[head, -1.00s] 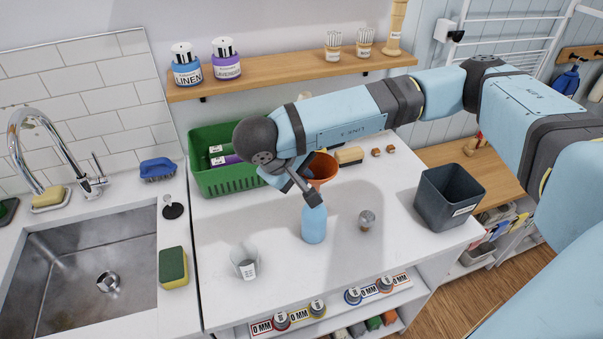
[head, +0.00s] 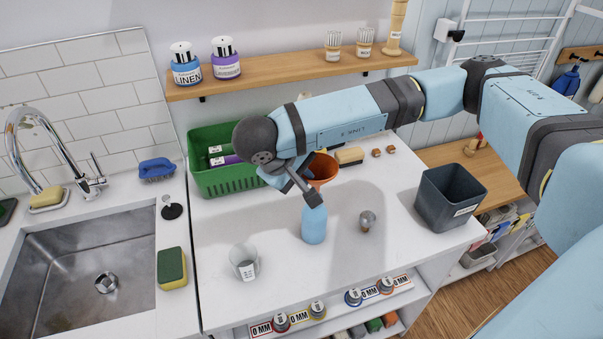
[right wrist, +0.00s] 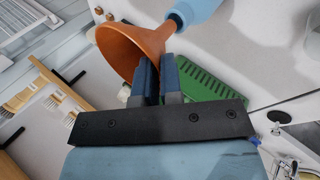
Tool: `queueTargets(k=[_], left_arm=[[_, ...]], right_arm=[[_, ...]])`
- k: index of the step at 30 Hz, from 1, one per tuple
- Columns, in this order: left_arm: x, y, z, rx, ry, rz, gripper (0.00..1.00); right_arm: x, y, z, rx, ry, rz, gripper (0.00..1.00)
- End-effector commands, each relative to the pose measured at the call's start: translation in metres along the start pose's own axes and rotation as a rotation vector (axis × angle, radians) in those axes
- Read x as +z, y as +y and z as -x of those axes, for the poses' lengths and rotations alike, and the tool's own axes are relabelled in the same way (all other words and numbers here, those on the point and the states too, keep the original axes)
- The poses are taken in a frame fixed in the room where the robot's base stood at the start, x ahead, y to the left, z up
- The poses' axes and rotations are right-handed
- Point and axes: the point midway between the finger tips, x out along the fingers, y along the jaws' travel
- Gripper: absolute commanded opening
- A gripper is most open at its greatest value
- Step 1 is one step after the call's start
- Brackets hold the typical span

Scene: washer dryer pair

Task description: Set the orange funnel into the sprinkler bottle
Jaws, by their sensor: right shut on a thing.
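The orange funnel (head: 324,168) is held by my right gripper (head: 311,193), whose fingers are shut on it. In the right wrist view the funnel (right wrist: 125,48) has its wide mouth at left, and its narrow spout points to the top of the blue sprinkler bottle (right wrist: 198,8). In the head view the bottle (head: 314,225) stands upright on the white counter, below the funnel. A finger covers the bottle's top there, so I cannot tell whether the spout is inside the opening or just at it. My left gripper is not in view.
A green basket (head: 215,184) stands behind the gripper. A clear cup (head: 244,262) is left of the bottle and a small metal piece (head: 367,221) is right of it. A dark bin (head: 449,197) stands at the counter's right. The sink (head: 90,265) lies left.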

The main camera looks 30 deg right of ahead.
Motion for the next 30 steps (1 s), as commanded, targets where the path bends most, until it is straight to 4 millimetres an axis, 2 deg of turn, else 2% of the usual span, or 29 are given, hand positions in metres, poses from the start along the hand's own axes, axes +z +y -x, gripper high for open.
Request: queueTargets(k=[30], left_arm=[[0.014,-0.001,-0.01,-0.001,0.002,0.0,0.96]], right_arm=[[0.0,-0.013,-0.018,0.0,0.0,0.0,0.0]])
